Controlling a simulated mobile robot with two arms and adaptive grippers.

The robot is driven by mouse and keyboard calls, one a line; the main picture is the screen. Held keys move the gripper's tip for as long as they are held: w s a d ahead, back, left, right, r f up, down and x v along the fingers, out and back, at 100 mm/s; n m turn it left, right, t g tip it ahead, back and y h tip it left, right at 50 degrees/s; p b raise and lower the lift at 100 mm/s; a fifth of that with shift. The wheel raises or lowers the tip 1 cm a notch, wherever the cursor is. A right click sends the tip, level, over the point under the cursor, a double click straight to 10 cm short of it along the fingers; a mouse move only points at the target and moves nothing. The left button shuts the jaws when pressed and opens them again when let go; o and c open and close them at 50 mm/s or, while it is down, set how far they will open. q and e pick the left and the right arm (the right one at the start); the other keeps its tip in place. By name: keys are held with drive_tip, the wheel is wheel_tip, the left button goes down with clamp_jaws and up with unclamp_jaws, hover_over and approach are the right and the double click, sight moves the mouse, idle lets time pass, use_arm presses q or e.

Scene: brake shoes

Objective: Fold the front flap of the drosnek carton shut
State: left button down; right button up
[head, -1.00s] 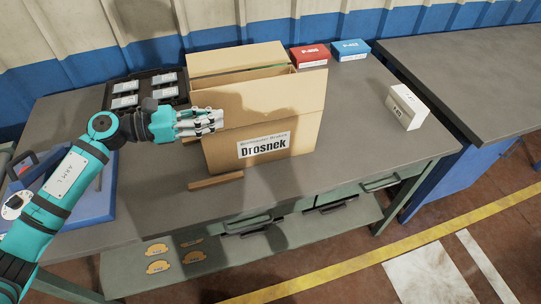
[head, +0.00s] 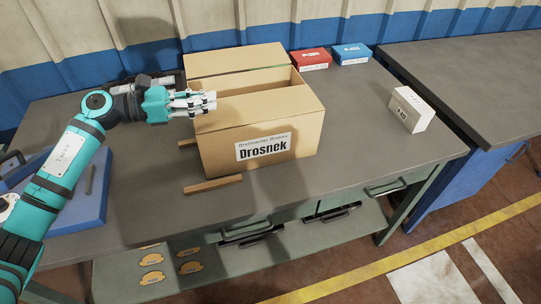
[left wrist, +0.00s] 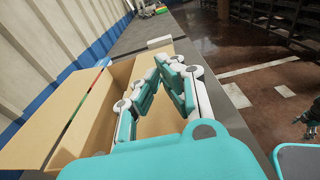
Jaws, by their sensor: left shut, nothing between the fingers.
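The drosnek carton (head: 222,150) is a brown cardboard box standing upright on the grey bench, with a white "Drosnek" label facing front. Its front flap (head: 265,101) leans inward over the top, and part of the opening shows behind it. The back flap (head: 235,60) stands folded outward. In the left wrist view, the carton (left wrist: 110,85) lies beneath the fingers. My left gripper (head: 206,102) is shut and empty at the left end of the front flap; I cannot tell whether it touches. Its fingers also show in the wrist view (left wrist: 170,68). A dark, gripper-like shape (left wrist: 308,118) at the right edge may be my right gripper; its fingers are unclear.
A red box (head: 310,60) and a blue box (head: 351,54) lie behind the carton. A white box (head: 410,109) stands to the right. Wooden strips (head: 213,185) lie at the carton's front and left. The bench is clear between carton and white box.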

use_arm(q)
drive_tip(key=shift+a, duration=0.1)
drive_tip(key=s+a+r+b, duration=0.3)
drive_tip(key=a+r, duration=0.1)
drive_tip(key=a, duration=0.5)
drive_tip(key=shift+a+r, duration=0.15)
drive_tip(key=shift+a, duration=0.05)
drive_tip(key=shift+s, duration=0.1)
idle(0.9)
